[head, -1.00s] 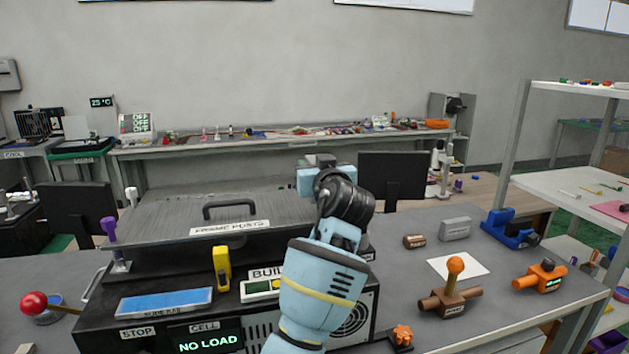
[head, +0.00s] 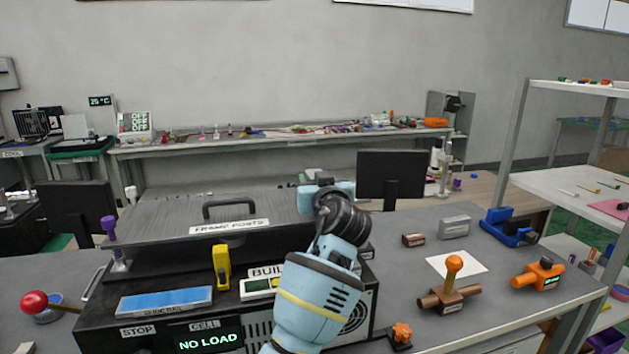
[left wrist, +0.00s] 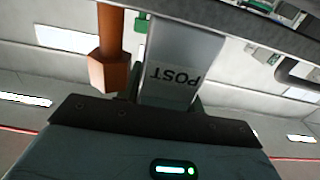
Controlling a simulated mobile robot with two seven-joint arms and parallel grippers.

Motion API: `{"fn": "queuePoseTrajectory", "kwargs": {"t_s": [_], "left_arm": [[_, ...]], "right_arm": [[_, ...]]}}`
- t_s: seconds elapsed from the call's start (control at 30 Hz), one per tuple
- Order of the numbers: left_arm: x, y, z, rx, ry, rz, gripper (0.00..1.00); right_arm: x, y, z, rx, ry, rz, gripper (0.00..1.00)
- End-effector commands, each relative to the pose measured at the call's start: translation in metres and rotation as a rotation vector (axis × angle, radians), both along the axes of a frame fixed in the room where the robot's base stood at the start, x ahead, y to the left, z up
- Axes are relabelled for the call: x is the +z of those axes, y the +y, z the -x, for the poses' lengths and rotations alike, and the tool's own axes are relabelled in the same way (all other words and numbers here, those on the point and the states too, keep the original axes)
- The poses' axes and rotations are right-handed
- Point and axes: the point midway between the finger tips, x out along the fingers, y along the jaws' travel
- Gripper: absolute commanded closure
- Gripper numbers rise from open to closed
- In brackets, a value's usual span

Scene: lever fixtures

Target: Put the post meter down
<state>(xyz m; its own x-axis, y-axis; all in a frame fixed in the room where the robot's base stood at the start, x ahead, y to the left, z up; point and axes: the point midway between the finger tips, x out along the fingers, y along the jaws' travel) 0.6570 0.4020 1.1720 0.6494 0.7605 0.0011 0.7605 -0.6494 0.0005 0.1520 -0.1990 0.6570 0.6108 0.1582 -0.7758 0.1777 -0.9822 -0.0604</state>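A grey block with an upside-down label reading POST, which I take for the post meter (left wrist: 182,65), stands out in front of my left gripper (left wrist: 165,100) in the left wrist view. The gripper appears shut on it; the fingertips are largely hidden. A reddish-brown rod with a hexagonal end (left wrist: 108,72) shows beside the block; I cannot tell whether they are joined. In the head view my left gripper (head: 326,192) is beyond the wrist, over the right end of the FRAME PORTS panel, and the meter is hidden there. My right gripper is not in view.
The black test cell (head: 225,312) reads NO LOAD and carries a yellow lever (head: 221,268). On the grey bench at right are a brown valve with orange knob (head: 450,290), an orange fixture (head: 539,274), a grey box (head: 454,227) and a blue clamp (head: 510,227).

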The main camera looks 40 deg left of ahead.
Motion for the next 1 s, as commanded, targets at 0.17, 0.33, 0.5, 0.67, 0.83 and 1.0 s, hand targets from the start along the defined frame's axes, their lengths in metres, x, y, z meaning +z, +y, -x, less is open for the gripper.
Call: {"fn": "queuePoseTrajectory", "kwargs": {"t_s": [0.17, 0.33, 0.5, 0.67, 0.83, 1.0], "left_arm": [[0.0, 0.0, 0.0, 0.0, 0.001, 0.001, 0.42], [0.0, 0.0, 0.0, 0.0, 0.001, 0.001, 0.42], [0.005, 0.0, 0.0, 0.0, -0.001, 0.001, 0.42], [0.001, -0.017, 0.012, -0.004, 0.001, 0.001, 0.42], [0.0, -0.042, 0.034, -0.004, 0.001, 0.003, 0.42], [0.0, -0.067, 0.056, -0.003, 0.003, 0.003, 0.42]], "right_arm": [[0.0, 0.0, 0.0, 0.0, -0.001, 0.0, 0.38], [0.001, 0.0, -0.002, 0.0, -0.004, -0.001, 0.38], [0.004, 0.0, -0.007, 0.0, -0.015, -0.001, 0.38], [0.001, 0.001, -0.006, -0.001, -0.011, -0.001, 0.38], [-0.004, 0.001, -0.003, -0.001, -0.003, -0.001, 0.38], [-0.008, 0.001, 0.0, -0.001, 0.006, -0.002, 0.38]]}}
